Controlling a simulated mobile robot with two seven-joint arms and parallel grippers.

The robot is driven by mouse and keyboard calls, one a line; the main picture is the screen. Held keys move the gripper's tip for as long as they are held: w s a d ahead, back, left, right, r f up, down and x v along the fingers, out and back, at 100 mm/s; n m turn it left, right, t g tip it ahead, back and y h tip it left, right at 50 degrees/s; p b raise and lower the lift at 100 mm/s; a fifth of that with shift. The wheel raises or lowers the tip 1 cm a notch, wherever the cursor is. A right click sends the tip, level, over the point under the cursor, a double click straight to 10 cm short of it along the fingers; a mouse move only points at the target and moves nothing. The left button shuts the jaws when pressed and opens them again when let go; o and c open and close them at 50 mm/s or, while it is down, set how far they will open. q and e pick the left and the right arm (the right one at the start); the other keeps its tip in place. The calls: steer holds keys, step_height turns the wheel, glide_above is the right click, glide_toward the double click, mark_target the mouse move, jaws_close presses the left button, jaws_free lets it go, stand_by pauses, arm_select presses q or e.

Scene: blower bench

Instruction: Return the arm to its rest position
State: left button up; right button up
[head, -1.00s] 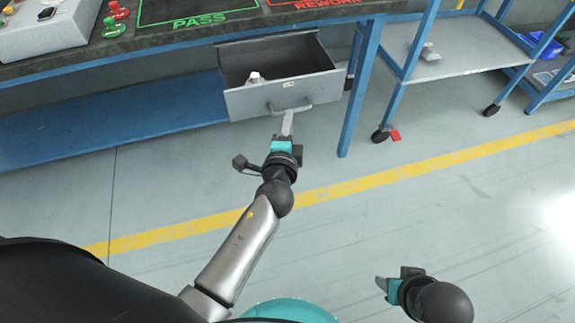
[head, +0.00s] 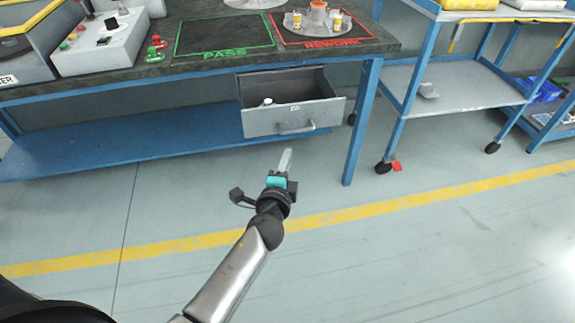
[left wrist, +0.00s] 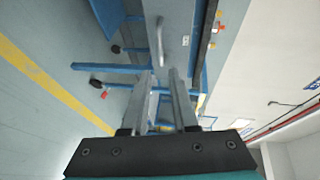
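My left gripper (head: 286,158) is in front of the bench drawer, below its handle in the head view and apart from it. In the left wrist view my left gripper (left wrist: 162,72) shows two fingers with a gap between them and nothing held. The grey drawer (head: 262,123) stands pulled open under the bench top, with a small white object (head: 267,102) inside. Its handle (head: 296,128) is free; the handle also shows in the wrist view (left wrist: 160,42). My right gripper is not in the head view.
The bench (head: 150,88) carries PASS and REWORK areas; a round tray (head: 345,30) sits on REWORK. A blue bench leg (head: 362,130) stands right of the drawer. A wheeled cart (head: 465,92) is farther right. The floor (head: 420,250) in front is clear.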

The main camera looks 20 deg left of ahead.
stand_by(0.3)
arm_select(q)
steer(key=s+f+n+g+h+p, duration=0.1)
steer(key=s+f+n+g+p, duration=0.15)
steer(key=s+f, duration=0.55)
steer(key=s+f+n+g+h+p, duration=0.1)
steer(key=s+f+n+g+p, duration=0.25)
steer(key=f, duration=0.75)
steer(key=s+a+f+n+g+p, duration=0.1)
steer(key=s+f+n+g, duration=0.1)
steer(key=s, duration=0.7)
steer(key=s+a+f+n+g+p, duration=0.1)
steer(key=s+a+f+n+g, duration=0.1)
steer(key=s, duration=0.8)
steer(key=s+a+f+n+g+p, duration=0.1)
steer(key=s+a+f+n+g, duration=0.1)
steer(key=s+f, duration=0.3)
steer(key=s+n+g, duration=0.1)
steer(key=s, duration=0.3)
steer(key=shift+s+f, duration=0.15)
steer(key=shift+s, duration=0.05)
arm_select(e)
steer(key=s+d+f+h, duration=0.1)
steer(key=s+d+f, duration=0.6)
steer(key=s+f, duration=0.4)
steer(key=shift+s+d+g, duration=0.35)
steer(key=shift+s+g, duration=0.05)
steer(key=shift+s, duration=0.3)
